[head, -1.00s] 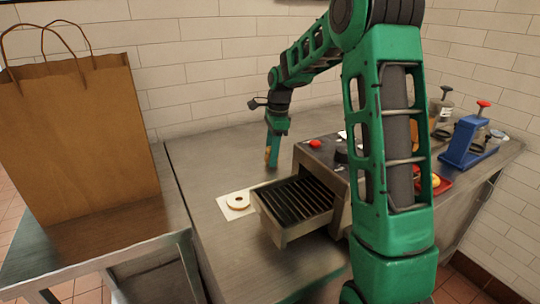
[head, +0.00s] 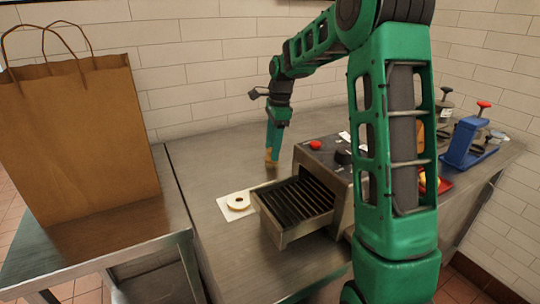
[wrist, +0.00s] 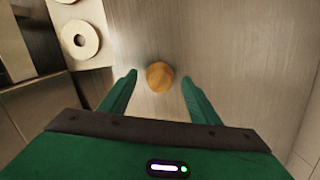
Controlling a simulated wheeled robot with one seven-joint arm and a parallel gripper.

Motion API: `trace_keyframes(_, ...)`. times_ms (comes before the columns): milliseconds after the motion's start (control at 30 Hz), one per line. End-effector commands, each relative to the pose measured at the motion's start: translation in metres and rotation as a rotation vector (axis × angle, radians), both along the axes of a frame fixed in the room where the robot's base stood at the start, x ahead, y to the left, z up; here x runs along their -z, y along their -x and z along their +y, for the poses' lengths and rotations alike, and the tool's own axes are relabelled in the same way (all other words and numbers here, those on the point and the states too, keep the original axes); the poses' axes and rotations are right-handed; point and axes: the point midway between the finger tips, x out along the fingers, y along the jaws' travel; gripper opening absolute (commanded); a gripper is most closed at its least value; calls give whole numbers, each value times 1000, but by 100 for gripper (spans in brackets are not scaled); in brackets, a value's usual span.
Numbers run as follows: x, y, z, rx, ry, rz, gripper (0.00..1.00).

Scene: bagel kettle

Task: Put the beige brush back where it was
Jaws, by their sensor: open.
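The beige brush shows as a round, tan end (wrist: 160,76) between my two fingers in the wrist view, with a gap on each side. In the head view it is a small tan patch (head: 271,157) at the fingertips, low over the metal counter (head: 215,160). My gripper (head: 273,152) points down at the back of the counter, behind the toaster. Its green fingers are spread apart, and they also show in the wrist view (wrist: 159,90). Most of the brush's length is hidden, and I cannot tell its full shape.
A metal toaster (head: 318,158) with a slatted tray (head: 290,205) stands right of centre. A brown paper bag (head: 80,140) stands on the left table. A blue press (head: 465,140) is at the right. The counter's back left is clear.

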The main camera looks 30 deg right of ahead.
Motion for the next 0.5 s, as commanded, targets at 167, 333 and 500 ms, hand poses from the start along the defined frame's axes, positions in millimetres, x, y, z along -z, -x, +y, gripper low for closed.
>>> trace_keyframes(167, -38, 1, -7, 3, 1, -3, 57)
trace_keyframes(333, -66, 2, -10, 4, 0, -1, 57)
trace_keyframes(500, -82, 3, -12, 2, 0, -1, 57)
